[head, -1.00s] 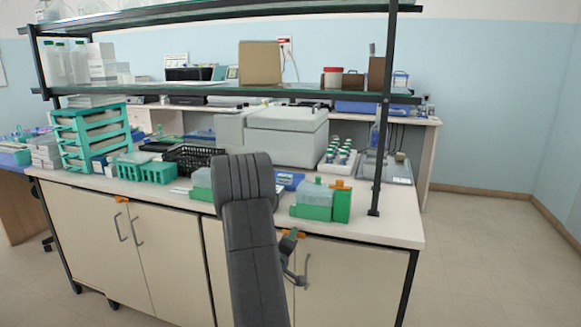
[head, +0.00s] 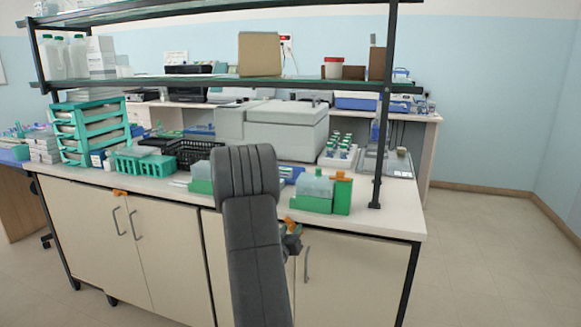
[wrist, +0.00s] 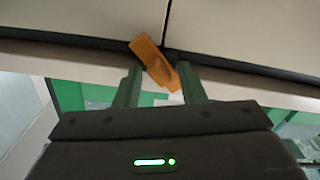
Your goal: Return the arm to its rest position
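My gripper (wrist: 160,70) is in front of the bench's cabinet doors, just below the countertop edge. In the wrist view its two green fingers stand apart with nothing clamped between them. An orange latch (wrist: 154,62) shows in the gap between the fingertips, at the seam of the doors; I cannot tell whether a finger touches it. In the head view my dark arm (head: 250,230) rises in the foreground and hides much of the gripper, of which only a dark part (head: 292,243) shows beside the orange latch (head: 290,224).
The white bench (head: 390,225) has a green rack (head: 314,190) with an orange-topped block near its front edge. Behind are a black basket (head: 200,151) and grey machine (head: 285,130). A shelf post (head: 381,150) stands at right. The floor at right is clear.

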